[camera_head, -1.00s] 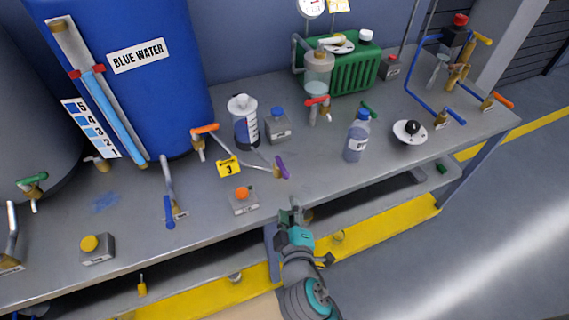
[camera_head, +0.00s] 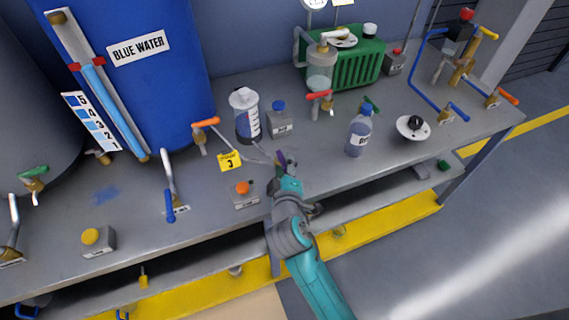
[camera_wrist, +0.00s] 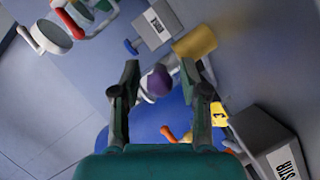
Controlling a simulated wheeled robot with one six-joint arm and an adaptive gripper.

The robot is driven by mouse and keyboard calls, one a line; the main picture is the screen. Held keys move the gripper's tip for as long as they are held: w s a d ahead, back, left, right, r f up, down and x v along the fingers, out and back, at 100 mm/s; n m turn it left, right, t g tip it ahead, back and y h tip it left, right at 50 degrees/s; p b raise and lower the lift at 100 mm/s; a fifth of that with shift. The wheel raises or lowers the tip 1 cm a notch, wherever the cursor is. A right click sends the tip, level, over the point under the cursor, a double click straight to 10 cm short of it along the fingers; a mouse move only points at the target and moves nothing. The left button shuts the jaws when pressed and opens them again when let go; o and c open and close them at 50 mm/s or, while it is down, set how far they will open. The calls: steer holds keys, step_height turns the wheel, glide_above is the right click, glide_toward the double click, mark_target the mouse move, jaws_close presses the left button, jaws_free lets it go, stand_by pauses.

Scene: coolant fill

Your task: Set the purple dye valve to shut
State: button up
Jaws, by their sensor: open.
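The purple dye valve handle (camera_head: 281,159) stands near the front middle of the bench, to the right of the yellow tag marked 3. In the head view my gripper (camera_head: 286,164) is right at it and hides part of the handle and its body. In the wrist view the purple handle (camera_wrist: 158,80) shows end-on between the two fingers of my gripper (camera_wrist: 163,85). The fingers are apart, with visible gaps on both sides of the handle. Which way the handle is turned is hard to tell.
A grey box with an orange button (camera_head: 243,190) sits just left of my gripper. A labelled bottle (camera_head: 359,134) stands to the right.

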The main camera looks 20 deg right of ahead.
steer(key=shift+w+d+f, duration=0.1)
steer(key=shift+w, duration=0.25)
steer(key=shift+c, duration=0.2)
jaws_close()
